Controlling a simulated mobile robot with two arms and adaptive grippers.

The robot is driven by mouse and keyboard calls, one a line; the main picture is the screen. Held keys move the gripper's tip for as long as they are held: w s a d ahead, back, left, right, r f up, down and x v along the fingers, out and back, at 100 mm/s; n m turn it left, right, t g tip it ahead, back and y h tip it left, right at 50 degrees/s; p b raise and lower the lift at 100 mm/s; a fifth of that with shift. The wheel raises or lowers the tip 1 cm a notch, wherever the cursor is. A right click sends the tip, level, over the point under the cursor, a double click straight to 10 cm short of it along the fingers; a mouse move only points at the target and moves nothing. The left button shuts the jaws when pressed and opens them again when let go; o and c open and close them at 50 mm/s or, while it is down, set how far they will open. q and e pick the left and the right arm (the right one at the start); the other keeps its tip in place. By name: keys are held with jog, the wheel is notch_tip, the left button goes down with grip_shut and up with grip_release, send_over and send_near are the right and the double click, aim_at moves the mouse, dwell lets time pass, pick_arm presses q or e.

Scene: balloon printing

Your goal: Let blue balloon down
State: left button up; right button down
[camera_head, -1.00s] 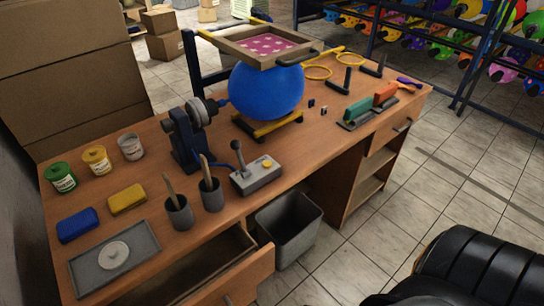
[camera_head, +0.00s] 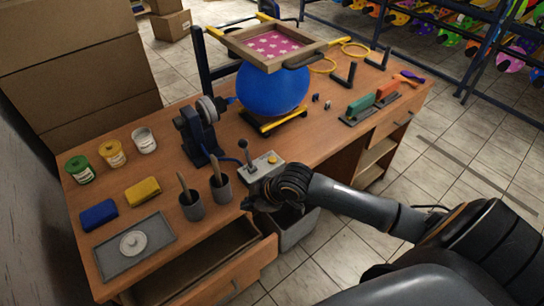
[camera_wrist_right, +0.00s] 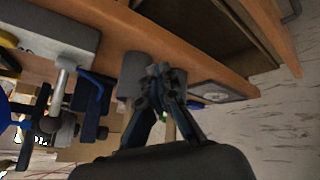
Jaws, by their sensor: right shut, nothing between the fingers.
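The blue balloon (camera_head: 268,92) is round and inflated. It sits on the bench over a yellow-edged stand, under a wooden frame with a pink star-patterned screen (camera_head: 272,44). A grey control box (camera_head: 258,174) with an upright lever (camera_head: 244,152) and a yellow button (camera_head: 272,159) stands near the bench's front edge. My right gripper (camera_head: 248,204) is at the front of this box, by the bench edge, shut and empty. In the right wrist view its fingertips (camera_wrist_right: 161,80) meet in front of a grey cup; the box (camera_wrist_right: 45,35) is at the upper left. My left gripper is not in view.
Two grey cups with wooden handles (camera_head: 191,206) (camera_head: 222,189) stand left of the box. A dark pump-like device (camera_head: 199,136) stands behind them. An open drawer (camera_head: 215,262) and a grey bin (camera_head: 297,232) are below the bench front.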

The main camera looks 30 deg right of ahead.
jog(key=w+d+r, duration=0.3)
jog(key=w+d, duration=0.3)
jog(key=d, duration=0.1)
notch_tip(320, 180, up, 6)
jog(key=t+h, duration=0.1)
jog(key=t, duration=0.2)
send_over(269, 157)
jog(key=s, duration=0.2)
jog(key=shift+s+d+r+n, duration=0.1)
jog(key=shift+d+r+n, duration=0.05)
jog(key=shift+d+n, duration=0.15)
notch_tip(269, 157, down, 7)
jog(key=b, duration=0.7)
jog(key=shift+f, duration=0.95)
jog(key=shift+f+b, duration=0.1)
jog(key=shift+b, duration=0.2)
jog(key=shift+f, duration=0.3)
jog(key=shift+f, duration=0.55)
dwell(2.5)
